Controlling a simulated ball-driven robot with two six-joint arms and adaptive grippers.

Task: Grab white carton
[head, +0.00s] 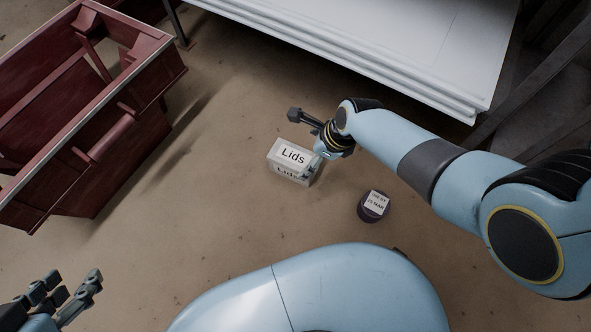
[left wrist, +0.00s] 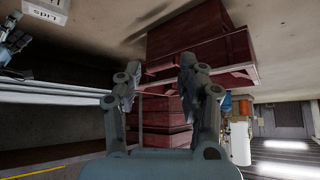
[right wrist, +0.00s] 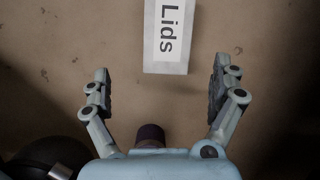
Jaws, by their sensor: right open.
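The white carton (head: 291,163), labelled "Lids", stands on the brown floor in the middle of the head view. In the right wrist view the carton (right wrist: 167,38) lies ahead, between the lines of the two fingers and apart from them. It also shows at the top left of the left wrist view (left wrist: 47,10). My right gripper (right wrist: 160,85) is open and empty; in the head view (head: 303,142) it is above and beside the carton, partly covering its right end. My left gripper (head: 68,298) is open and empty at the bottom left, far from the carton.
A dark round jar (head: 373,206) with a paper label stands right of the carton, below my right arm. A dark red crate-like frame (head: 110,130) is at the left. White stacked panels (head: 400,45) lie at the back. Floor left of the carton is clear.

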